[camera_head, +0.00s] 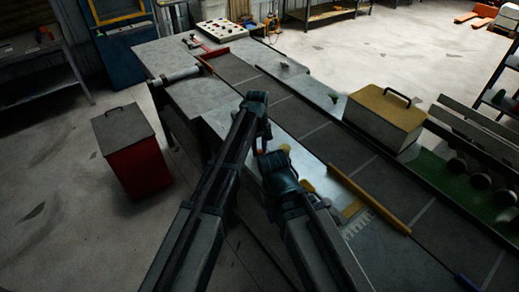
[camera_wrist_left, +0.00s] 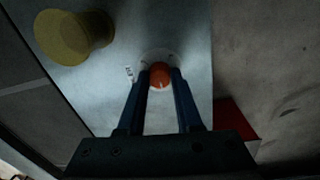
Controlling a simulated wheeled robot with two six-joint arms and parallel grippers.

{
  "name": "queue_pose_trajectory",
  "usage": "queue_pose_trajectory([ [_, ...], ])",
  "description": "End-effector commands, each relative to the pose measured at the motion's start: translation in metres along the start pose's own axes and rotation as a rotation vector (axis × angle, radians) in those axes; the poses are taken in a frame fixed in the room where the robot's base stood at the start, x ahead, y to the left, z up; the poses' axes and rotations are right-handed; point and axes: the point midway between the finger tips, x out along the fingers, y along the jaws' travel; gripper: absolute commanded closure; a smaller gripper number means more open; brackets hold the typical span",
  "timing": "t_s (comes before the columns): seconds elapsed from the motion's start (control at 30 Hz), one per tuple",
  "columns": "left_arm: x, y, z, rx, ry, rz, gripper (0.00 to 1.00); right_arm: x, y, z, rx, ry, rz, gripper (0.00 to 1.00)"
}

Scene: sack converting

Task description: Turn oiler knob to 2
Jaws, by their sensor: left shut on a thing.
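The orange-red oiler knob (camera_wrist_left: 160,76) sits on a pale metal plate (camera_wrist_left: 190,45) in the left wrist view. A pale dial ring with small marks surrounds it, and its white pointer line faces my gripper. The numbers are too dark and small to read. My left gripper (camera_wrist_left: 162,82) has one finger on each side of the knob and is shut on it. In the head view my left gripper (camera_head: 260,150) is small beside the conveyor, and a spot of red shows there. My right arm reaches in close beside it, but its jaws do not show.
A round yellow knob-like part (camera_wrist_left: 75,36) stands on the same plate. In the head view, a yellow case (camera_head: 385,115) stands across the dark conveyor (camera_head: 320,130), and a yellow rail (camera_head: 368,198) runs along it. A red bin (camera_head: 140,160) stands on the floor at left.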

Motion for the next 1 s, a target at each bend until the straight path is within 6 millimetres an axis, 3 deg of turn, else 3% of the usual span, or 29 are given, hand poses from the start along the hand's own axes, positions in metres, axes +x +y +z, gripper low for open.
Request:
queue_pose_trajectory([
  [1.0, 0.0, 0.0008, -0.0013, 0.965, -0.035, 0.0, 1.0, 0.0, 0.0, 0.0, 0.0, 0.0, 0.0, 0.5],
])
